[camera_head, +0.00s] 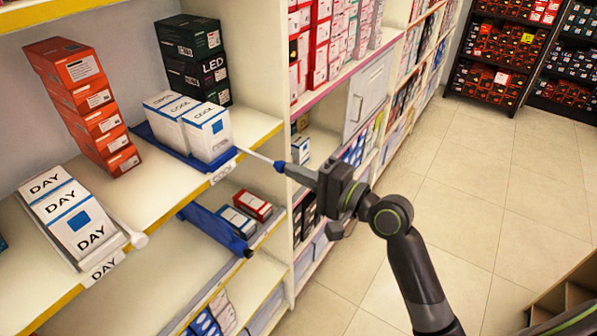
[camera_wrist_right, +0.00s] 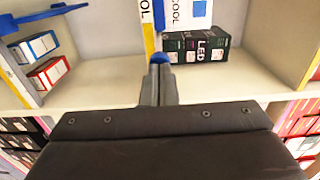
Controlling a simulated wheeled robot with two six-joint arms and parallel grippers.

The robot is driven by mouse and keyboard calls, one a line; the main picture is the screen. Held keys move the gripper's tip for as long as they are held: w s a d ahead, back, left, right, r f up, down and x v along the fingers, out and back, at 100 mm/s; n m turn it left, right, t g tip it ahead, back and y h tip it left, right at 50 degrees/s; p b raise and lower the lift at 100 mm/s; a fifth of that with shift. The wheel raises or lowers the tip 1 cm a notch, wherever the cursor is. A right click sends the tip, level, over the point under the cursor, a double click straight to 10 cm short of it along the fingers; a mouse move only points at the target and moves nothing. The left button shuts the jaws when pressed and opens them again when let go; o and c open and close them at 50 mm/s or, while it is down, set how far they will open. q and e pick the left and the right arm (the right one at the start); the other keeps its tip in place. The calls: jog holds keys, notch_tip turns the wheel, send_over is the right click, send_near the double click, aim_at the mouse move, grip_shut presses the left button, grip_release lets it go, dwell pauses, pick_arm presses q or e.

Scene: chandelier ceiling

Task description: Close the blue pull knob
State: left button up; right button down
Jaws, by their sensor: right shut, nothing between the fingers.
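The blue pull knob (camera_head: 280,166) sits at the end of a thin pale rod (camera_head: 258,156). The rod runs out from the blue tray (camera_head: 178,149) holding white COOL boxes on the shelf. My right gripper (camera_head: 292,170) is shut and empty, its fingertips right at the outer side of the knob. In the right wrist view the knob (camera_wrist_right: 159,58) shows just past the closed fingertips (camera_wrist_right: 158,75). It looks touching, but the exact contact is hard to tell. My left gripper is not in view.
A white DAY tray with a white knob (camera_head: 139,240) juts out at left. A lower blue tray (camera_head: 216,227) with a dark knob (camera_head: 247,253) sticks out below. Red boxes (camera_head: 84,104) and black LED boxes (camera_head: 192,60) stand behind. The tiled floor (camera_head: 470,190) at right is clear.

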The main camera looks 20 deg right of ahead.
aim_at(263, 157)
jog(key=x, duration=0.8)
jog(key=shift+w+a, duration=0.25)
jog(key=shift+w, duration=0.1)
jog(key=shift+s+r, duration=0.1)
jog(key=shift+r, duration=0.1)
